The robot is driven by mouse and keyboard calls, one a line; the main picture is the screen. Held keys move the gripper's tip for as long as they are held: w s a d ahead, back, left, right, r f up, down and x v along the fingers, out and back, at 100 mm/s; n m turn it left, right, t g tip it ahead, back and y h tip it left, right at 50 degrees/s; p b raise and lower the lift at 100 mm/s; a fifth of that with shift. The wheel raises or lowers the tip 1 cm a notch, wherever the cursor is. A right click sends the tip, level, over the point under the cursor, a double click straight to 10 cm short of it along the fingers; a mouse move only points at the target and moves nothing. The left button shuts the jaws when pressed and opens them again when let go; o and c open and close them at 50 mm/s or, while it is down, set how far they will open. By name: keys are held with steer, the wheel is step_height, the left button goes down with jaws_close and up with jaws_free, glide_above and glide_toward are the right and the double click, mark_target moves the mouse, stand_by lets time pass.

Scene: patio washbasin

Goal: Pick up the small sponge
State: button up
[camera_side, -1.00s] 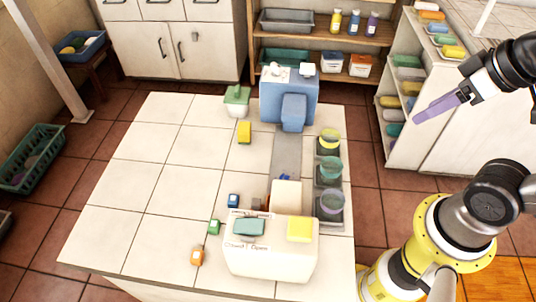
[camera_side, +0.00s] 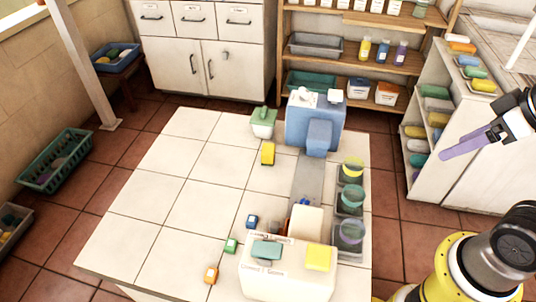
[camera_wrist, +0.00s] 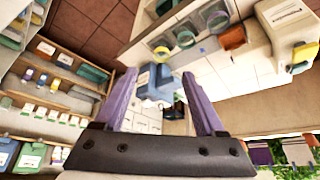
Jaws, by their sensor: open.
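Several sponge-like blocks lie on the white tiled table (camera_side: 160,215). A yellow block (camera_side: 268,154) is near the back. Small blue (camera_side: 252,221), green (camera_side: 231,246) and orange (camera_side: 211,275) blocks lie near the front. A teal block (camera_side: 266,250) and a yellow one (camera_side: 318,257) rest on a white box (camera_side: 285,282). I cannot tell which is the small sponge. My gripper (camera_side: 444,154) has purple fingers and is off the table's right side, raised and away from the blocks. In the wrist view my gripper (camera_wrist: 160,80) is open, with nothing held between its fingers.
A blue machine (camera_side: 315,124) stands at the table's back, beside a green-lidded container (camera_side: 263,123). Round cups (camera_side: 351,201) line the right edge. A shelf unit (camera_side: 430,135) with coloured blocks stands behind my gripper. The table's left half is clear.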

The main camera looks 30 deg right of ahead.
steer(key=o, duration=0.3)
